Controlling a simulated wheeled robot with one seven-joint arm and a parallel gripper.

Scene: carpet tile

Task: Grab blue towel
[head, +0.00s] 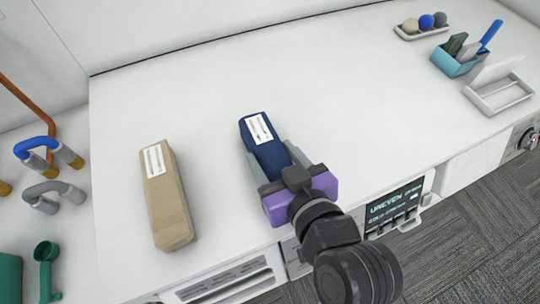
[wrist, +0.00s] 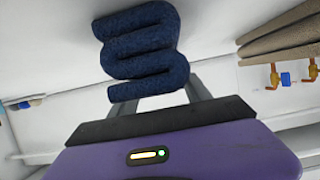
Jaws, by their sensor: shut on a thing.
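The blue towel (head: 265,141) is a dark blue folded bundle with a white label on top, seen in the head view on the white counter. In the wrist view the towel (wrist: 145,50) shows its folded end in stacked layers beyond the purple gripper body. My gripper (head: 269,167) comes from the front right, with one grey finger along each side of the towel. It is shut on the towel. The wrist view shows the gripper (wrist: 153,98) with its fingers partly hidden behind the towel. Whether the towel touches the counter is hard to tell.
A beige folded towel (head: 165,195) with a white label lies to the left. A teal holder (head: 456,65), a white tray (head: 498,93) and a tray of balls (head: 421,33) stand at the back right. Pipe fittings (head: 48,150) are at far left. The counter's middle is clear.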

